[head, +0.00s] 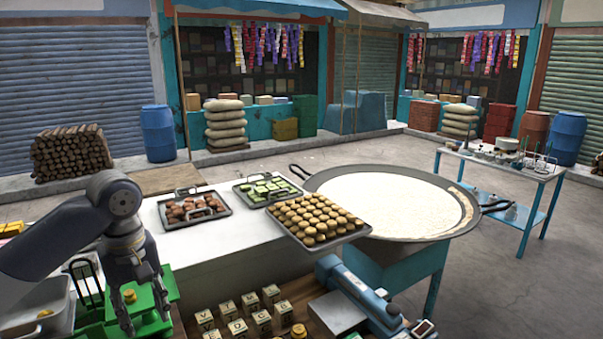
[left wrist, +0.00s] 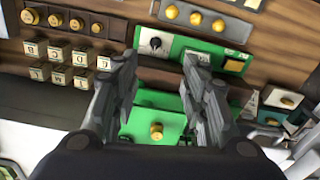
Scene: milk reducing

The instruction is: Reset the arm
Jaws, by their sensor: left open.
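My left arm comes in from the left of the head view. My left gripper (head: 143,311) points down over a green device (head: 160,290) at the front left of the counter. It is open, with nothing between its fingers. In the left wrist view, the two fingers of the left gripper (left wrist: 160,72) are spread apart above a green panel (left wrist: 148,122) with a brass knob (left wrist: 156,131). I cannot tell whether the fingers touch the panel. My right gripper does not show in either view.
Lettered blocks (head: 238,326) and a blue-grey device (head: 352,292) stand right of my left gripper. Trays of brown pieces (head: 194,208), green pieces (head: 267,188) and round patties (head: 317,217) lie behind. A wide pan (head: 385,200) of white liquid stands at right. A plastic tub (head: 40,306) is at left.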

